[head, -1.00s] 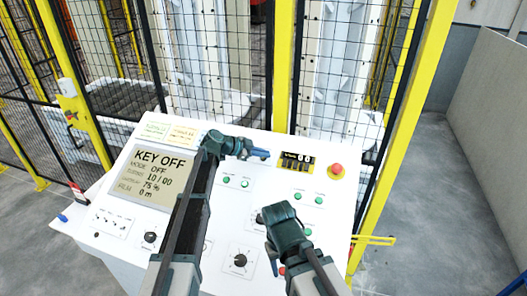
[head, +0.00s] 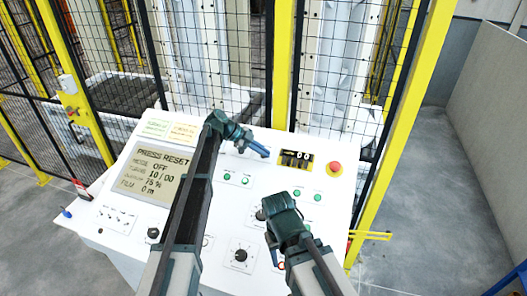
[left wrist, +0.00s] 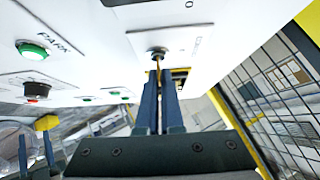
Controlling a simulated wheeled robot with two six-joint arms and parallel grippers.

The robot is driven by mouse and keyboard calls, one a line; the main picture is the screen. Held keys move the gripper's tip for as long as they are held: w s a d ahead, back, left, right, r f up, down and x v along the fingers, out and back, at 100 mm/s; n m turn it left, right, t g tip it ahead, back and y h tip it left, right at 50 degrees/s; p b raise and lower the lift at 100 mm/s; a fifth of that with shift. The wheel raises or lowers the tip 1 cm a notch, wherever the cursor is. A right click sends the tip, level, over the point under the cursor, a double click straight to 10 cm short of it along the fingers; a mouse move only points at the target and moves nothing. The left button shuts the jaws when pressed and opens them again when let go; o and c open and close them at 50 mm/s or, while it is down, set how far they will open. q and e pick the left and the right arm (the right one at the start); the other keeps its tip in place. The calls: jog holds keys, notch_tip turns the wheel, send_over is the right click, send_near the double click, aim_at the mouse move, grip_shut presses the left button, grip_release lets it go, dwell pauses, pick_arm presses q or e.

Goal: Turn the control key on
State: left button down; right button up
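The control key (left wrist: 159,68) sits in its switch (left wrist: 157,52) on the white panel, seen in the left wrist view. The two blue fingers of my left gripper (left wrist: 161,82) are close together with the brass-coloured key between them. In the head view my left gripper (head: 262,153) reaches the upper middle of the panel and hides the key. The display (head: 152,173) reads PRESS RESET, with MODE OFF below. My right gripper (head: 272,255) is over the lower right of the panel. In the left wrist view its two fingers (left wrist: 36,150) stand apart, with nothing between.
Green buttons (head: 245,180) and dials (head: 240,255) cover the panel. A mesh fence with yellow posts (head: 283,60) stands directly behind.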

dwell(0.3)
pick_arm(q)
jog(key=c, duration=1.1)
grip_release()
jog(key=shift+o, duration=0.2)
jog(key=p+v, duration=0.8)
jog(key=v, duration=0.4)
jog(key=shift+s+f, duration=0.1)
